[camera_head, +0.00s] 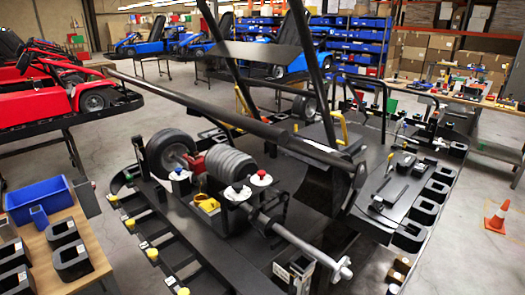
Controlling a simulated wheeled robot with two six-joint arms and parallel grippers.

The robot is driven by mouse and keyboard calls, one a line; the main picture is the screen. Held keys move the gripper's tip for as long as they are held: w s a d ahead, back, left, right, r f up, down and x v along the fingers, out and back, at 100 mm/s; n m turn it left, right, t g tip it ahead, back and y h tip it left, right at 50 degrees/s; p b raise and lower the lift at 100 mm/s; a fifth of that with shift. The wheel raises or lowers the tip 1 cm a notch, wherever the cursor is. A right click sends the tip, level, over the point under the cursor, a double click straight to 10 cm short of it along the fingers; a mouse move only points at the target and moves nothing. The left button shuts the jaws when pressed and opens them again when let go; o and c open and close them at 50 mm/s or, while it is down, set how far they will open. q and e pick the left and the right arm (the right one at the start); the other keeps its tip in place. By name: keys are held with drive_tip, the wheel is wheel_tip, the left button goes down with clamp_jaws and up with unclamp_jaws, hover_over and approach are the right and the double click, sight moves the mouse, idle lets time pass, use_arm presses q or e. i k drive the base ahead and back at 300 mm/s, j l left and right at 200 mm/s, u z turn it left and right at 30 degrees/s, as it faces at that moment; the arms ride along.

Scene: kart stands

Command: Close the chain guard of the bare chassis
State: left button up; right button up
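The bare chassis (345,140) sits in the middle on a wide black stand (235,262). It carries a finned grey engine (230,165), a wheel (170,152) at its left and an axle (290,238) reaching toward the front right. A dark curved panel (318,190) stands upright just right of the engine. It may be the chain guard, but I cannot tell for sure or see whether it is open. A long dark bar (200,105) slants across above the engine. Neither of my grippers is in view.
A wooden bench with a blue bin (38,200) and black holders (72,262) is at the left. Red karts (45,90) and blue karts stand behind. Black holders (422,210) line the stand's right edge. An orange cone (497,217) is on clear floor at the right.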

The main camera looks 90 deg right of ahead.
sight(325, 189)
drive_tip(key=k+l, duration=0.15)
drive_tip(key=k, duration=0.35)
drive_tip(key=k+l, duration=0.15)
drive_tip(key=k, duration=0.4)
drive_tip(key=k+l, duration=0.15)
drive_tip(key=k, duration=0.35)
drive_tip(key=k+l, duration=0.15)
drive_tip(key=k, duration=0.4)
drive_tip(key=k+l+z, duration=0.2)
drive_tip(key=k+z, duration=0.2)
drive_tip(key=z, duration=1.4)
